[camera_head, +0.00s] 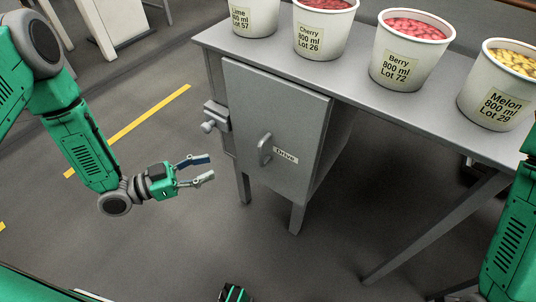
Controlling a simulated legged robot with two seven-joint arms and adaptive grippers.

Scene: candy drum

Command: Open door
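A grey cabinet door (290,110) with a "Drive" label (286,155) is closed on the box under the table. Its curved handle (265,149) sticks out left of the label. A latch with a knob (213,117) is at the door's left edge. My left gripper (211,168) is open and empty, pointing right toward the handle, with a gap to it. My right arm comes in at the right edge; a small green and black part of a gripper (235,293) shows at the bottom edge, and its fingers cannot be made out.
The grey table (345,65) carries several white tubs: Lime (253,18), Cherry (321,33), Berry (409,54) and Melon (499,95). Table legs (296,217) stand beneath. The floor left of the door is clear, with a yellow line (130,130).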

